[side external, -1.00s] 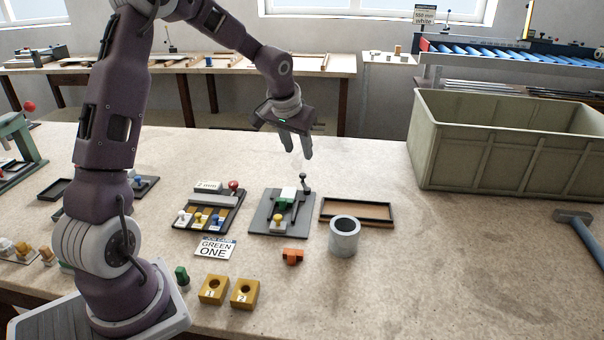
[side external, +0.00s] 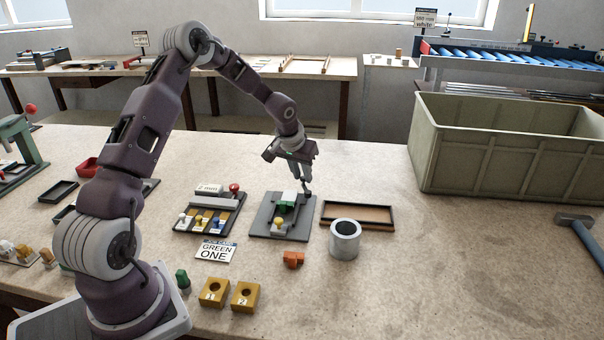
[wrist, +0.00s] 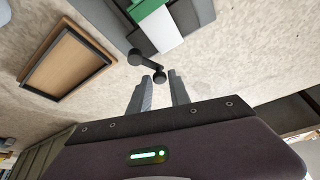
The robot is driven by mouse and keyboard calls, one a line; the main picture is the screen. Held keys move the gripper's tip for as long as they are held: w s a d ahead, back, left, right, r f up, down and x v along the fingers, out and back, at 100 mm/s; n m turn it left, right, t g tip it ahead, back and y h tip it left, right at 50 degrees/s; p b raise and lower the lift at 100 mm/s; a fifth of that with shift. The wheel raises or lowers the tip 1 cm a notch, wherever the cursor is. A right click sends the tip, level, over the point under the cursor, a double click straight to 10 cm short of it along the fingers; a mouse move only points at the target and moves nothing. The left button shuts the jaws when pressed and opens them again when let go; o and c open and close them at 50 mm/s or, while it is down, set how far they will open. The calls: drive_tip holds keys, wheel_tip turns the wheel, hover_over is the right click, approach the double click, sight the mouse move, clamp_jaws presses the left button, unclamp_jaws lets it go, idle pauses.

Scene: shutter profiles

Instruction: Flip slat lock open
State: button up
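My gripper (side external: 308,180) is low over that side of the fixture, pointing down. In the side view the gripper partly hides the lever.
A black-rimmed tray (side external: 357,215) and a grey cup (side external: 344,239) stand right of the fixture. A rack with coloured knobs (side external: 209,211) is on its left. A card (side external: 215,250), an orange piece (side external: 293,259) and yellow blocks (side external: 214,291) lie in front. A large bin (side external: 510,145) stands at right.

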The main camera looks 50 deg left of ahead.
clamp_jaws()
drive_tip(key=m, duration=0.1)
drive_tip(key=m+h, duration=0.1)
drive_tip(key=shift+w+m, duration=0.3)
drive_tip(key=shift+w, duration=0.05)
drive_tip(key=shift+w+d+m+h, duration=0.2)
drive_tip(key=shift+m+h, duration=0.05)
drive_tip(key=shift+m, duration=0.4)
drive_tip(key=shift+w+d+m+h, duration=0.15)
drive_tip(key=shift+m+h, duration=0.1)
drive_tip(key=shift+m, duration=0.4)
drive_tip(key=o, duration=0.5)
unclamp_jaws()
drive_tip(key=shift+r, duration=0.15)
